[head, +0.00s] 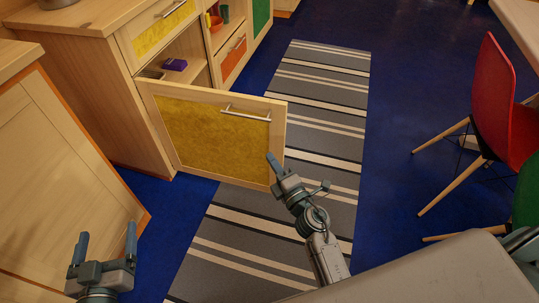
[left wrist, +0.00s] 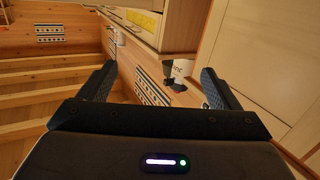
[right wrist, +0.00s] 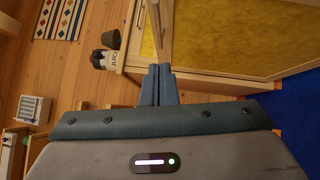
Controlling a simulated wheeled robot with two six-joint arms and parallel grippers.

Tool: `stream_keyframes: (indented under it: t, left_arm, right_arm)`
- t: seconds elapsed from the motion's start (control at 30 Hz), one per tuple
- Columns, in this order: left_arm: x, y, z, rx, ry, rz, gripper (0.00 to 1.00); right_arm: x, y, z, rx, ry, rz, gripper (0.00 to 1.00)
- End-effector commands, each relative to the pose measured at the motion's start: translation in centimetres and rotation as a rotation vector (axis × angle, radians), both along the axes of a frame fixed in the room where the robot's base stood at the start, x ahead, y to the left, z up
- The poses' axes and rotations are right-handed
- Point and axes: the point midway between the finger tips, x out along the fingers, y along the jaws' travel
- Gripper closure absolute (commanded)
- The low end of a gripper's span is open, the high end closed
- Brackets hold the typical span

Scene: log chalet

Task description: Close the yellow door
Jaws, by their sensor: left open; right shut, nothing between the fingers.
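The yellow door (head: 190,125) is a wood-framed panel standing open from the cabinet, its handled face towards me. Its bar handle (head: 245,114) is near the top right. The door fills the upper right of the right wrist view (right wrist: 230,45). My right gripper (head: 274,160) is shut and empty at the lower free edge, on the handle side; I cannot tell whether it touches. Its closed fingers also show in the right wrist view (right wrist: 161,70). My left gripper (head: 106,240) is open and empty at lower left, well away from the door.
The open compartment holds a purple box (head: 175,65). The cabinet (head: 110,85) stands behind the door. A striped rug (head: 325,85) lies under the door's free end. A red chair (head: 497,105) stands at right. A wooden cabinet (head: 50,165) is near my left gripper.

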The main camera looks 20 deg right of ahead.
Motion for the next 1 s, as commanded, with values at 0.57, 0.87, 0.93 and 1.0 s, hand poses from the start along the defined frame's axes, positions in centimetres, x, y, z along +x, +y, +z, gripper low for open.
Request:
stream_keyframes:
  t: [0.57,0.87,0.93,1.0]
  left_arm:
    - [-1.7,-0.4,-3.5,-0.012,0.194,-0.013,0.15]
    - [-1.7,-0.4,-3.5,-0.012,0.193,-0.014,0.15]
    - [-1.7,-0.4,-3.5,-0.012,0.193,-0.014,0.15]
    - [-1.7,-0.4,-3.5,-0.012,0.193,-0.014,0.15]
  right_arm:
    - [10.1,0.2,1.8,0.0,-0.002,0.001,1.0]
    - [10.9,-0.4,2.0,0.002,-0.001,0.001,1.0]
    - [10.9,-0.4,2.0,0.002,-0.001,0.001,1.0]
    - [10.9,-0.4,1.9,0.003,-0.001,0.001,1.0]
